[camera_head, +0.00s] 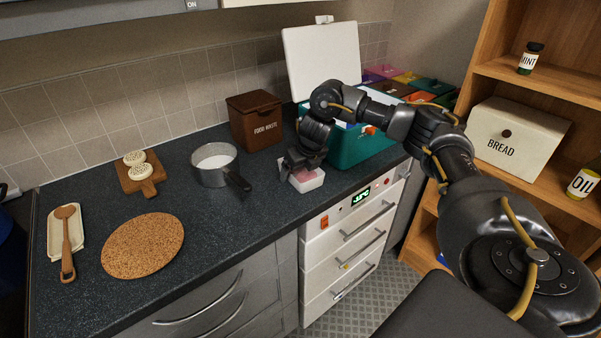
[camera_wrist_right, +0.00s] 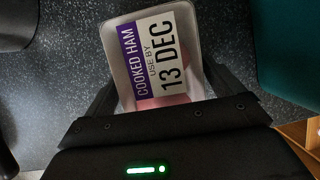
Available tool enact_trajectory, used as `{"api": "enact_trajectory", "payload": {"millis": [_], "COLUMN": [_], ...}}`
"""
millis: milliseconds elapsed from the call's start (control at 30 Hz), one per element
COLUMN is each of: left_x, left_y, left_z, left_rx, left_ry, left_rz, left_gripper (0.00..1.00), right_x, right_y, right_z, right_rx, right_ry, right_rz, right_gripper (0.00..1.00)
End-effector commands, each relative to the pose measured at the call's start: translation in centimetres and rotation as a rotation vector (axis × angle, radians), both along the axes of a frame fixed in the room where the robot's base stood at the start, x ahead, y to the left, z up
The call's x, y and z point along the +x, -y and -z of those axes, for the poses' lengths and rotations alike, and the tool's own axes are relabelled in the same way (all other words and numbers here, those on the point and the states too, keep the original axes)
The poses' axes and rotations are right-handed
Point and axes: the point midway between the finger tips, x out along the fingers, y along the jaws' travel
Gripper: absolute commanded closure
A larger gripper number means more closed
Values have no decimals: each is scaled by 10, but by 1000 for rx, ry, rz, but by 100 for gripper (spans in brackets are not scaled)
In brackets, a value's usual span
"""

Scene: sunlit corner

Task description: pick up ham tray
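The ham tray (camera_head: 306,181) is a small white tray with pink contents, low at the counter's front edge beside the teal box. In the right wrist view the tray (camera_wrist_right: 122,73) shows a purple and white label reading "COOKED HAM, USE BY 13 DEC". My right gripper (camera_head: 290,170) is down at the tray, and its fingers (camera_wrist_right: 161,72) lie along the tray's two sides. I cannot tell whether they press on it or stand just clear. Part of the tray is hidden by the gripper. My left gripper is not in view.
A teal box (camera_head: 345,150) with a raised white lid (camera_head: 322,60) stands right of the tray, close to my arm. A brown food waste bin (camera_head: 256,121) is behind. A saucepan (camera_head: 214,164) stands to the left, its handle toward the tray. Counter between pan and cork mat (camera_head: 143,245) is clear.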

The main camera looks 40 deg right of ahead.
Motion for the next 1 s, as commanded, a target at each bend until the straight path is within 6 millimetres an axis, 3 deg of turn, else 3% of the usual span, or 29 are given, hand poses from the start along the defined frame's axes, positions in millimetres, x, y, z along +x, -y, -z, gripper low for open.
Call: {"api": "enact_trajectory", "payload": {"millis": [33, 367, 767, 933, 1000], "left_x": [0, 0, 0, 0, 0], "left_y": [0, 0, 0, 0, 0], "left_z": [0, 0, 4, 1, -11], "left_rx": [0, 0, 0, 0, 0], "left_ry": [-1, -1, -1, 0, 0], "left_rz": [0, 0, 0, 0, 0], "left_gripper": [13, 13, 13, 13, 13], "right_x": [0, 0, 1, 2, -10], "right_y": [0, 0, 0, 0, -7], "right_z": [0, -1, -10, -38, -57], "right_rx": [0, 0, 1, -1, -4], "right_ry": [0, 2, 5, 9, 9], "right_rz": [0, 1, 1, -1, -6], "right_gripper": [14, 55, 55, 55, 55]}}
